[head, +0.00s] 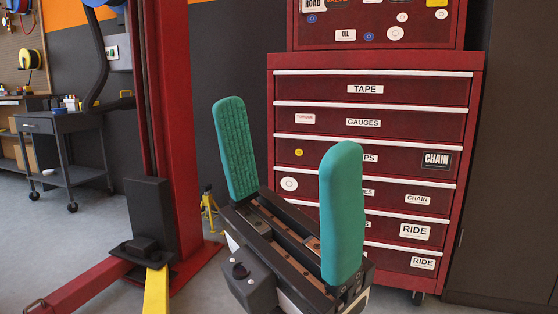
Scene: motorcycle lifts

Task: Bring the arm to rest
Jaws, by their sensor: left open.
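My left gripper (285,178) stands in the middle of the head view, seen close up. Its two teal, padded fingers point upward and are wide apart, with nothing between them. Its dark body comes in from the bottom of the view. It appears in front of the red tool chest, and its right finger covers part of the drawer labels. My right gripper is not in view.
A red tool chest (420,127) with labelled drawers stands behind the gripper. A red lift post (176,150) with a low red arm (75,290) is at the left. A grey cart (62,126) and a small yellow stand (209,208) are farther back.

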